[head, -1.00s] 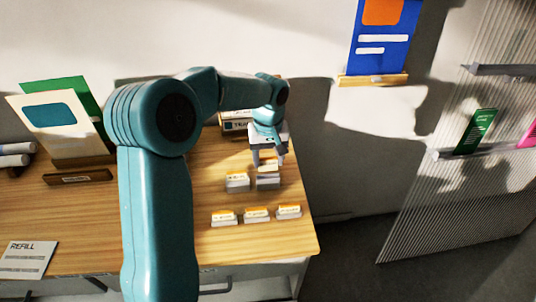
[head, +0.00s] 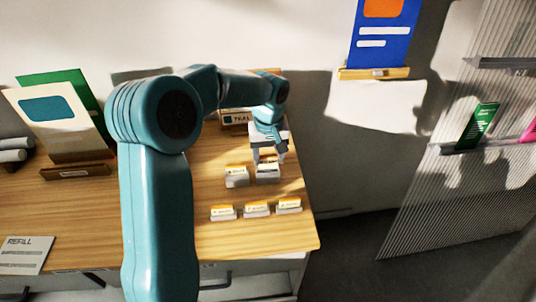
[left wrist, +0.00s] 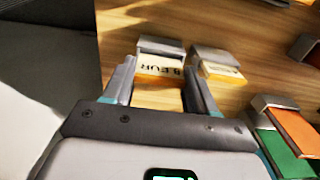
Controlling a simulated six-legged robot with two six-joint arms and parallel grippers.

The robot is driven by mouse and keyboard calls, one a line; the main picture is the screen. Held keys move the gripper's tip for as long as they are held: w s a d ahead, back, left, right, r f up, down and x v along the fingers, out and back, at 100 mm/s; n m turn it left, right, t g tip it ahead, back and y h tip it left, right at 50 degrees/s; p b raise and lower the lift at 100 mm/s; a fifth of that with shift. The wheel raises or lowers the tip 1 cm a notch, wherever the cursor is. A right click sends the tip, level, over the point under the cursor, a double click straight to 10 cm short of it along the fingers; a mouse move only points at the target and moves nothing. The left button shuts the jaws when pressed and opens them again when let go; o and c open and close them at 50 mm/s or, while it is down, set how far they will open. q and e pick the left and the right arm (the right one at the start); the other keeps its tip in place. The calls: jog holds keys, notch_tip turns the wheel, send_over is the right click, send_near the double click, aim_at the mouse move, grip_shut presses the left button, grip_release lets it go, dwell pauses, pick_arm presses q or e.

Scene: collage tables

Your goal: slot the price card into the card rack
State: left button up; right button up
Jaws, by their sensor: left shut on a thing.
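A small white price card with dark lettering (left wrist: 160,66) is between the fingers of my left gripper (left wrist: 160,84) in the left wrist view. My left gripper (head: 268,158) is shut on it at the back right holder in the head view. That grey holder of the card rack (head: 268,180) is directly below the fingers, and its grey top (left wrist: 161,46) shows just beyond the card in the wrist view. The card appears at the holder, but I cannot tell how deep it sits. My right gripper is not in view.
A neighbouring holder with an orange-topped card (head: 237,175) stands close to the left. A row of similar holders (head: 257,208) stands in front. A wooden stand (head: 75,172) and a REFILL sheet (head: 25,254) are at the left. The table's right edge is close.

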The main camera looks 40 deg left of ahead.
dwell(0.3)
pick_arm(q)
jog(key=shift+f+b, duration=0.55)
jog(key=shift+f, duration=0.05)
jog(key=shift+f, duration=0.1)
jog(key=shift+a+f+b, duration=0.1)
jog(key=shift+f+b, duration=0.4)
jog(key=shift+f, duration=0.05)
jog(key=o, duration=1.3)
jog(key=shift+o, duration=0.2)
jog(key=shift+r, duration=0.2)
